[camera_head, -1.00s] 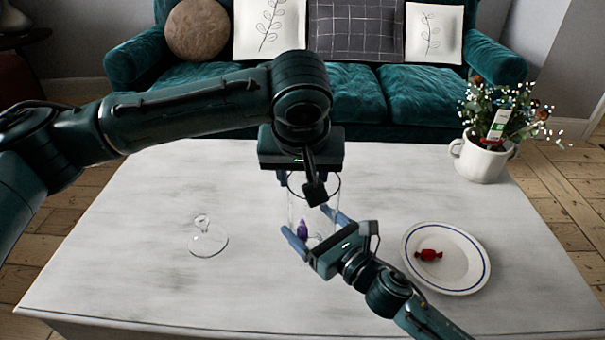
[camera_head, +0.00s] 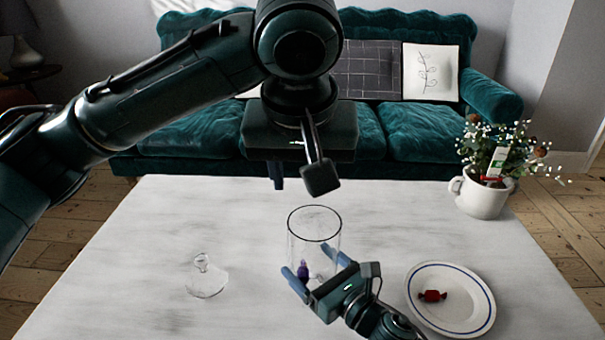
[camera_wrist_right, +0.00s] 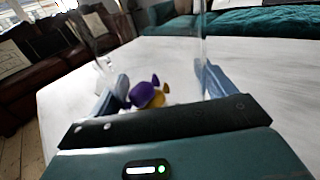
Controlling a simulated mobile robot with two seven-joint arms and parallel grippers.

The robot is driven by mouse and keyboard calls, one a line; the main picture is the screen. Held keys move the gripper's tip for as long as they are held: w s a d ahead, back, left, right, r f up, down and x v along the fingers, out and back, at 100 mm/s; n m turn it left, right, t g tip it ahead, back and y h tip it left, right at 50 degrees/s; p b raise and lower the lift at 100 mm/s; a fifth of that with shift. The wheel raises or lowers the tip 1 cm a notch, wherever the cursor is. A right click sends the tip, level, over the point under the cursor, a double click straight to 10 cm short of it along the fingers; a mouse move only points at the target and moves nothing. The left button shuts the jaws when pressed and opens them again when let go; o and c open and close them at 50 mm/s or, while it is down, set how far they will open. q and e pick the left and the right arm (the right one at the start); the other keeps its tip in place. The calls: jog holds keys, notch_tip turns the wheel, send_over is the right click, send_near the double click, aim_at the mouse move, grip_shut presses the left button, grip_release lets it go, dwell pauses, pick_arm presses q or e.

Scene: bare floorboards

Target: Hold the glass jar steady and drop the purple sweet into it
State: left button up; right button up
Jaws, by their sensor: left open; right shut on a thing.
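The clear glass jar (camera_head: 315,232) stands upright on the pale table, its top open. My right gripper (camera_head: 318,271) is shut on the jar low down, one blue finger on each side; the right wrist view shows the glass (camera_wrist_right: 160,45) between the fingers. The purple sweet (camera_head: 303,271) lies at the bottom inside the jar. In the right wrist view the purple sweet (camera_wrist_right: 143,93) lies beside a yellow thing (camera_wrist_right: 157,98). My left gripper (camera_head: 298,180) is open and empty above the jar; one finger shows, the other is mostly hidden by its camera part.
A glass lid (camera_head: 207,278) lies on the table (camera_head: 130,260) left of the jar. A white plate (camera_head: 478,318) with a blue ring holds a red sweet (camera_head: 432,296) at right. A white flowerpot (camera_head: 484,198) stands at the back right. A teal sofa (camera_head: 415,125) is behind.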

dwell(0.4)
jog(key=o, duration=1.3)
jog(key=v, duration=1.2)
